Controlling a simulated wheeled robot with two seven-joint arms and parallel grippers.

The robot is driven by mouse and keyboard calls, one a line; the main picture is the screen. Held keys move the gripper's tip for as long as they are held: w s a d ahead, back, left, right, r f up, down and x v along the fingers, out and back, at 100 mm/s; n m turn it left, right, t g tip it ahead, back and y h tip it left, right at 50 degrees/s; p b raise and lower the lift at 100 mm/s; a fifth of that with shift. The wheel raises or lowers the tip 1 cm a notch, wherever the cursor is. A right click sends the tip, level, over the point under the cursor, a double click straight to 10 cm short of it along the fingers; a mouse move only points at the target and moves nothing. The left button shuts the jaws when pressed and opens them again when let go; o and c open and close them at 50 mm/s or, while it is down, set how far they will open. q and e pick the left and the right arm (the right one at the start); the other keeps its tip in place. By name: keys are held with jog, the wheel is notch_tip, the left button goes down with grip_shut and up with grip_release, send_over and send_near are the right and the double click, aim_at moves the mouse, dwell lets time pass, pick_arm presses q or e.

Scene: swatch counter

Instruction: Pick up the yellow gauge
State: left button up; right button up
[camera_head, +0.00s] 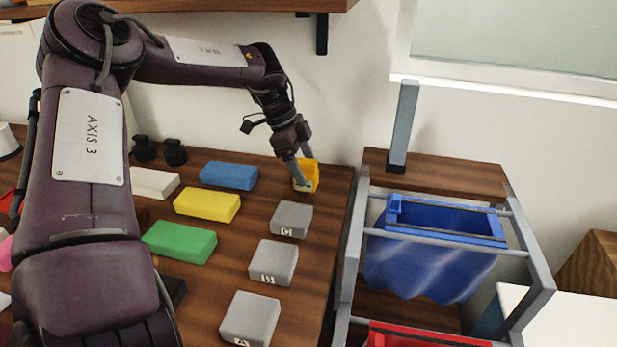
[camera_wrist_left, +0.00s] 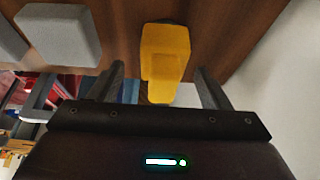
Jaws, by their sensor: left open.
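The yellow gauge (camera_head: 309,173) stands at the far right corner of the wooden counter in the head view. In the left wrist view the yellow gauge (camera_wrist_left: 165,52) lies ahead, between the lines of the two fingers. My left gripper (camera_head: 298,172) comes down from the upper left and its fingers are at the gauge, partly in front of it. In the wrist view the fingers of my left gripper (camera_wrist_left: 160,88) are spread apart, and I cannot tell whether either touches the gauge. My right gripper is not in view.
Grey blocks with letters, the closest being one (camera_head: 291,219), line the counter's right side. Blue (camera_head: 229,175), yellow (camera_head: 207,204) and green (camera_head: 180,241) blocks lie left of them. A metal rack with a blue bin (camera_head: 440,222) stands right of the counter. A wall is behind.

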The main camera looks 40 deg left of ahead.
aim_at(309, 174)
pick_arm(q)
jog(key=x, duration=0.3)
jog(key=shift+w+f, duration=0.15)
jog(key=shift+f, duration=0.05)
jog(key=c, duration=1.1)
jog(key=shift+r, duration=0.1)
jog(key=shift+c, duration=0.2)
